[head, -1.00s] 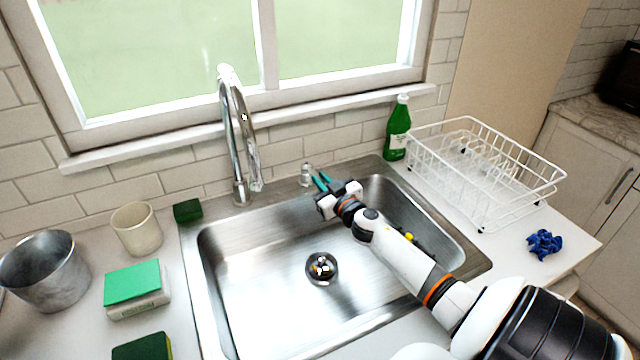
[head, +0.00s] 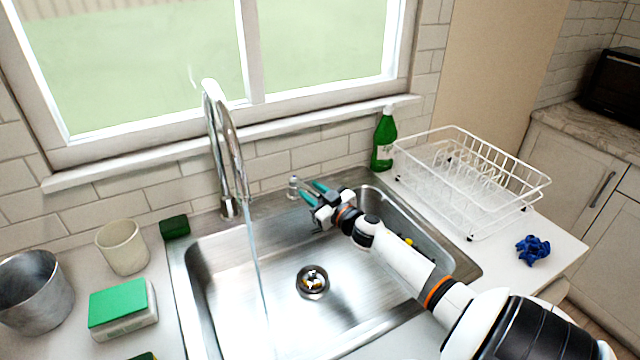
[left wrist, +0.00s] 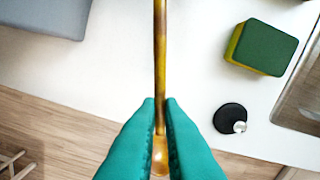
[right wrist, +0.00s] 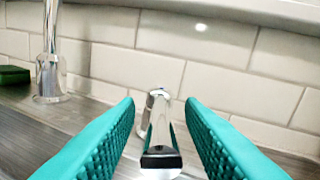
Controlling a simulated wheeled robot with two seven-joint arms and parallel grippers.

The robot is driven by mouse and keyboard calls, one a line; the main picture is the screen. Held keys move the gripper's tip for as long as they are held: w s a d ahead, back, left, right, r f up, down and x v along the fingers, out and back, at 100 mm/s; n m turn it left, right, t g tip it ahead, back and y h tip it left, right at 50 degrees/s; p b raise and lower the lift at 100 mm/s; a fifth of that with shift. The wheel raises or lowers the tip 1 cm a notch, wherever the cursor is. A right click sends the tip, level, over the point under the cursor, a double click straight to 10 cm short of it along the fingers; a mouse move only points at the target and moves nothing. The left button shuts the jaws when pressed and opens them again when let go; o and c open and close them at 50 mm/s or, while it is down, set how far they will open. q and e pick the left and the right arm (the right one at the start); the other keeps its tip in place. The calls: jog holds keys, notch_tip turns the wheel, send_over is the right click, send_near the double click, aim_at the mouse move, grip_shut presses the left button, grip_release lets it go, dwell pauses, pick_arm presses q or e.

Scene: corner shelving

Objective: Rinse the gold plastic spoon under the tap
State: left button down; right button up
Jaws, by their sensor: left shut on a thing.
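The gold spoon (left wrist: 160,60) shows in the left wrist view, held between the teal fingers of my left gripper (left wrist: 160,115), which is shut on it above the white counter. The left gripper is outside the head view. The tap (head: 222,140) stands behind the sink (head: 215,270), and a stream of water (head: 257,260) falls from it into the basin. My right gripper (head: 312,192) is open at the sink's back edge. Its fingers stand on either side of the small metal tap handle (right wrist: 158,120), with a gap to it.
A beaker (head: 122,247), metal pot (head: 35,290), sponge box (head: 122,308) and dark green sponge (head: 174,227) stand left of the sink. A green bottle (head: 383,143), wire dish rack (head: 470,236) and blue cloth (head: 533,249) are at right. A black disc (left wrist: 230,118) lies on the counter.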

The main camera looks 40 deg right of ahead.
jog(key=s+a+b, duration=0.1)
jog(key=s, duration=1.1)
